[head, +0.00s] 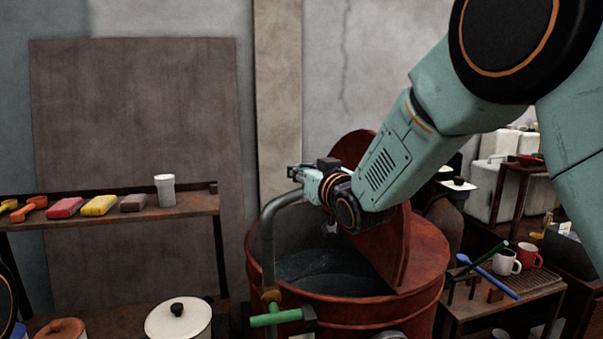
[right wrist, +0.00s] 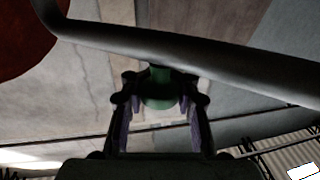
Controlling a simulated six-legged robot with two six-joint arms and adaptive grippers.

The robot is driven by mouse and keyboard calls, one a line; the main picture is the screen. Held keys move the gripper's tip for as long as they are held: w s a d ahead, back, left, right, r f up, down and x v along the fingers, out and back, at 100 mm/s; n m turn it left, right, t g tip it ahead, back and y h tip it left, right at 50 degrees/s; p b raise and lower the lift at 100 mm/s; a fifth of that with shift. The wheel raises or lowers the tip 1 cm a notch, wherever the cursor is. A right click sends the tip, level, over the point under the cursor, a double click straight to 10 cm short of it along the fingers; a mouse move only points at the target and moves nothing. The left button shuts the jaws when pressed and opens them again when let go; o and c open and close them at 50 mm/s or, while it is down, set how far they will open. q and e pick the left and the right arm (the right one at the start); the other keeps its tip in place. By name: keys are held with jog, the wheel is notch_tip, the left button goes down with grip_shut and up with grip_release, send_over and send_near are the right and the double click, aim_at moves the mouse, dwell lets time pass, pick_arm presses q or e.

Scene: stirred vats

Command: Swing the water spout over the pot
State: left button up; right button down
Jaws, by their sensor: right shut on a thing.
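The pot is a large red vat (head: 345,312) with dark liquid (head: 320,265) inside, at the middle of the head view. The water spout (head: 268,245) is a bent grey pipe. It rises at the vat's front left and curves right, appearing above the opening; its far end is partly hidden by my gripper. In the right wrist view the pipe (right wrist: 200,52) crosses above the fingertips. My right gripper (head: 297,173) is at the top of the bend. In the right wrist view my right gripper (right wrist: 160,92) is shut on a green knob (right wrist: 157,75) on the pipe. My left gripper is out of view.
A red round lid (head: 402,250) stands tilted at the vat's right. A green valve handle (head: 276,318) sits low on the pipe. A shelf (head: 115,219) with coloured blocks is at left. A small table (head: 462,305) with mugs (head: 506,262) is at right.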

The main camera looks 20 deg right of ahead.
jog(key=shift+s+a+f, duration=0.1)
jog(key=shift+s+f, duration=0.05)
jog(key=shift+f, duration=0.35)
jog(key=c, duration=1.6)
grip_release()
jog(key=o, duration=0.5)
jog(key=shift+s+r, duration=0.55)
jog(key=shift+s, duration=0.15)
jog(key=shift+c, duration=0.2)
jog(key=shift+o, duration=1)
jog(key=shift+w, duration=0.1)
jog(key=shift+w+f, duration=0.15)
jog(key=shift+w, duration=0.3)
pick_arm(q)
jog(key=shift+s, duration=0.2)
pick_arm(e)
jog(key=s+d, duration=0.2)
jog(key=s, duration=0.9)
jog(key=shift+s, duration=0.3)
